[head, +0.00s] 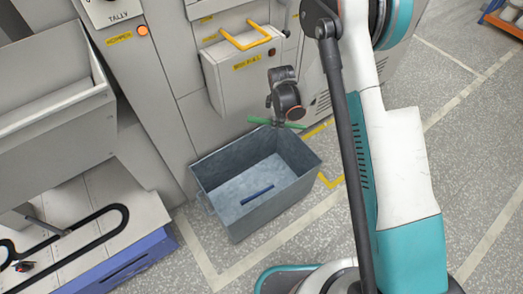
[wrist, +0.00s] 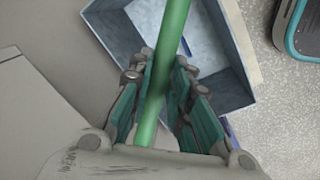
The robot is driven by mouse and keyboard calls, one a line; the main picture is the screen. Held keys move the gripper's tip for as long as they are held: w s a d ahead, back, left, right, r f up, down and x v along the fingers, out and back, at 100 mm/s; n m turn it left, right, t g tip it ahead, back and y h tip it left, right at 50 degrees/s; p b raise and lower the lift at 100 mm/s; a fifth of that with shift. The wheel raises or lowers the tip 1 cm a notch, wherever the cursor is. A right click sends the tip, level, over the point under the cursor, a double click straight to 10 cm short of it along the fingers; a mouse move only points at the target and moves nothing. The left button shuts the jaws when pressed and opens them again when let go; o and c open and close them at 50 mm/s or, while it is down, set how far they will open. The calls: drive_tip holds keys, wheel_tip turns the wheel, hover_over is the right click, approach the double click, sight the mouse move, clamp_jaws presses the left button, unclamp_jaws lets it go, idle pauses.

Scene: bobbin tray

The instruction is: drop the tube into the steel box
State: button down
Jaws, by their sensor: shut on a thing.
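My gripper (head: 279,121) is shut on a green tube (head: 292,125), which sticks out on both sides of the fingers in the head view. In the wrist view the green tube (wrist: 174,28) runs lengthwise between the two green finger pads of my gripper (wrist: 160,68). The steel box (head: 204,184) is an open blue-grey bin on the floor. The held tube appears over its back rim, apparently above it; the exact height is hard to tell. The box also shows behind the fingers in the wrist view (wrist: 240,45). A dark blue tube (head: 257,194) lies on its floor.
A grey machine cabinet (head: 232,75) with a yellow handle (head: 245,38) stands right behind the box. A grey hopper and a bench with a black track (head: 95,215) are at the left. Speckled floor (head: 300,225) is open to the right of the box, up to my base.

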drive_tip(key=a+f+n+b, duration=0.2)
drive_tip(key=a+f+n, duration=0.1)
drive_tip(key=f, duration=0.9)
drive_tip(key=a+f+n+y+b, duration=0.1)
drive_tip(key=a+f+n+b, duration=0.2)
drive_tip(key=f, duration=0.9)
drive_tip(key=a+n, duration=0.1)
drive_tip(key=n, duration=0.2)
drive_tip(key=shift+w+f, duration=0.2)
drive_tip(key=shift+w, duration=0.05)
drive_tip(key=c, duration=1.4)
unclamp_jaws()
drive_tip(key=r, duration=0.4)
drive_tip(key=s+r, duration=0.1)
drive_tip(key=r, duration=0.3)
drive_tip(key=d+r, duration=0.1)
drive_tip(key=r, duration=0.3)
drive_tip(key=shift+s, duration=0.3)
